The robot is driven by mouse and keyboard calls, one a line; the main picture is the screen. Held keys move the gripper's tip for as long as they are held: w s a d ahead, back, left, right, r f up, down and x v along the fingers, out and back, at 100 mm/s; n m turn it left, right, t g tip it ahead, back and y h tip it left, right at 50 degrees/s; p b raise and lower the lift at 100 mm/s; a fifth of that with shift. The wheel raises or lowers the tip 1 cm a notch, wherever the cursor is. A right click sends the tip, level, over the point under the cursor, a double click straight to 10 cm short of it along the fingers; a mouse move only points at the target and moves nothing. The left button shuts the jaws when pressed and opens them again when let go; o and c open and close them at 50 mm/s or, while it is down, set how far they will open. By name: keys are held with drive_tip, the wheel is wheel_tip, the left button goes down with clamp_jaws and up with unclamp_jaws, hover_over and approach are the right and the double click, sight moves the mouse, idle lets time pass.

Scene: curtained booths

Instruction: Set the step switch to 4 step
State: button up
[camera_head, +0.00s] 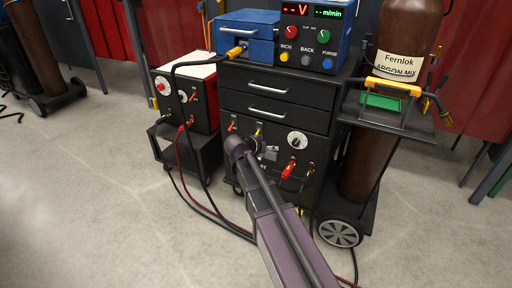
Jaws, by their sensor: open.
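A black welding machine cabinet (234,103) stands in the middle, with controls on its lower front panel. A round white dial with a dark knob (297,141) is at the panel's upper right. A small orange-red lever (232,126) and a yellow one (258,131) are to its left. Labels are too small to read, so I cannot tell which control is the step switch or its setting.
Red and black plugs with cables (288,168) sit below the dial. A blue feeder unit (309,35) and blue box (246,36) stand on top. Cables cross the floor.

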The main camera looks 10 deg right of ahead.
drive_tip(key=w+a+f+t+h+b, duration=0.2)
drive_tip(key=w+a+f+t+b, duration=0.5)
drive_tip(key=b, duration=1.1)
drive_tip(key=w+a+f, duration=0.3)
drive_tip(key=w, duration=0.2)
drive_tip(key=shift+a+m, duration=0.3)
drive_tip(key=shift+w+f, duration=0.1)
drive_tip(key=shift+w, duration=0.05)
drive_tip(key=x, duration=1.3)
drive_tip(key=shift+w+d, duration=0.25)
drive_tip(key=shift+d, duration=0.1)
drive_tip(key=shift+a, duration=0.1)
clamp_jaws()
